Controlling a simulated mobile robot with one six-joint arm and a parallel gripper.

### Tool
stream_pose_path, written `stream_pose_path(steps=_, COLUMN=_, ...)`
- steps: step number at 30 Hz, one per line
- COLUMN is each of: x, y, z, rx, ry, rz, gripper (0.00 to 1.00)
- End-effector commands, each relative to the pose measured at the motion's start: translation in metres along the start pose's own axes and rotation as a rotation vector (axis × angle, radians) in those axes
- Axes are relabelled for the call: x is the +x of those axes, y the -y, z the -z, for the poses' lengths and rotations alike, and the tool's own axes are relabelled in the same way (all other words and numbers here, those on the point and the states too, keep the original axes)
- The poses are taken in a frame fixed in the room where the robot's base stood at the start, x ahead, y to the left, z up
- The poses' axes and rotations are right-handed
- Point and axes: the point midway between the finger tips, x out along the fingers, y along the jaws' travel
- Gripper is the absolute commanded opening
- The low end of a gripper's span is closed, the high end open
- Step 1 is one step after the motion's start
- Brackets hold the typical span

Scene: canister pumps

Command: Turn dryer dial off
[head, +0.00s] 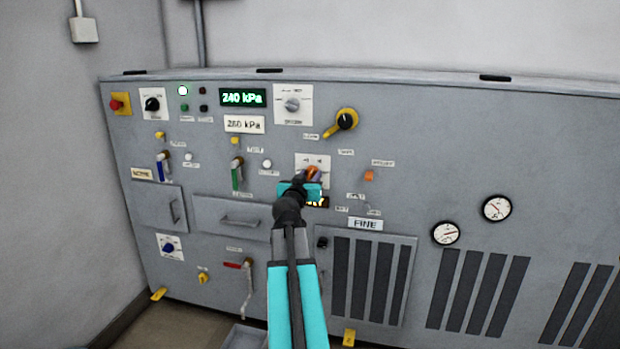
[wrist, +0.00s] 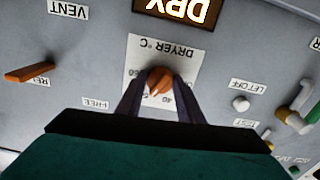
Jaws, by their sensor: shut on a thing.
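The dryer dial is an orange knob (wrist: 160,82) on a white plate (wrist: 142,48) marked DRYER °C, which appears upside down in the wrist view. My gripper (wrist: 158,88) is shut on the dial, with one dark finger on each side of it. A pale mark shows on the knob, but I cannot tell which value it points to. In the head view the top of the dial's white plate (head: 313,159) shows above my gripper (head: 312,177), which hides most of the dial. A lit DRY sign (wrist: 184,8) is close to the plate.
An orange lever (head: 369,175) is right of the dial, and a yellow-and-black rotary handle (head: 344,120) is above right. A green-handled lever (head: 237,175) and a white button (head: 267,164) are to the left. A drawer handle (head: 240,221) sits lower left.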

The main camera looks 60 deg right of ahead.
Motion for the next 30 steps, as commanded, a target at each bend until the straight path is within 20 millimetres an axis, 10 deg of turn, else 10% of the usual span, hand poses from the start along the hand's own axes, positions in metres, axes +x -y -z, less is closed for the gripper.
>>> stream_pose_path(steps=30, x=-0.0001, y=-0.0030, z=0.0016, rx=-0.827, ry=0.002, rz=-0.002, gripper=0.11)
